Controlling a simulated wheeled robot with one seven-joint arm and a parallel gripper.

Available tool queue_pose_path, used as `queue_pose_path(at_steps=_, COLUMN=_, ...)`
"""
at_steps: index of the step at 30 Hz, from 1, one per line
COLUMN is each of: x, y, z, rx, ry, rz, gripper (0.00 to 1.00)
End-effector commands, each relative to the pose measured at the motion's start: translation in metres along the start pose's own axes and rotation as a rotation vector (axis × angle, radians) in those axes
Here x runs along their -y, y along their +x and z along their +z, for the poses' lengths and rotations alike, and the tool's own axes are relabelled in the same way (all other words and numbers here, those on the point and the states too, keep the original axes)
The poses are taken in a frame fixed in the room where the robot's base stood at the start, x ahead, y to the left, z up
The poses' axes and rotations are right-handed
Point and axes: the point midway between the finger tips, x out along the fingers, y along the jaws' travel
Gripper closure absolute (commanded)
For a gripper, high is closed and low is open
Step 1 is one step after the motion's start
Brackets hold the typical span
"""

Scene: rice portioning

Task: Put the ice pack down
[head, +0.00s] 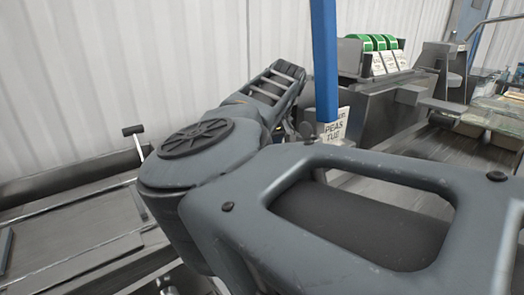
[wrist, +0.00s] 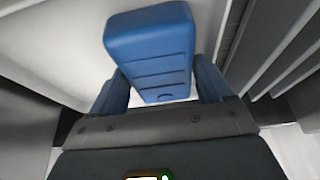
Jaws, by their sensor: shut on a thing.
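The ice pack (wrist: 150,40) is a blue block with grooves across its face, seen in the wrist view. My gripper (wrist: 161,82) is shut on it, with one blue finger on each side. The pack stands out beyond the fingertips. A pale surface lies behind it; I cannot tell whether the pack touches it. In the head view my own arm fills the middle, and neither the gripper nor the ice pack can be made out there.
In the head view, a blue post (head: 325,60) rises near my arm. A card (head: 334,128) reading "PEAS TUE" is beside it. Green-topped white packets (head: 376,58) stand on grey equipment behind. A metal conveyor-like bench (head: 75,240) is at the left, before a white corrugated wall (head: 110,60).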

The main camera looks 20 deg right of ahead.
Motion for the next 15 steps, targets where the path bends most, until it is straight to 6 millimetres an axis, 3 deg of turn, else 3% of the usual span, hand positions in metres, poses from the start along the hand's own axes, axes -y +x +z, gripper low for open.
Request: queue_pose_path(at_steps=15, x=0.0, y=-0.078, z=-0.034, rx=-0.006, ry=-0.001, rz=0.0, gripper=0.64)
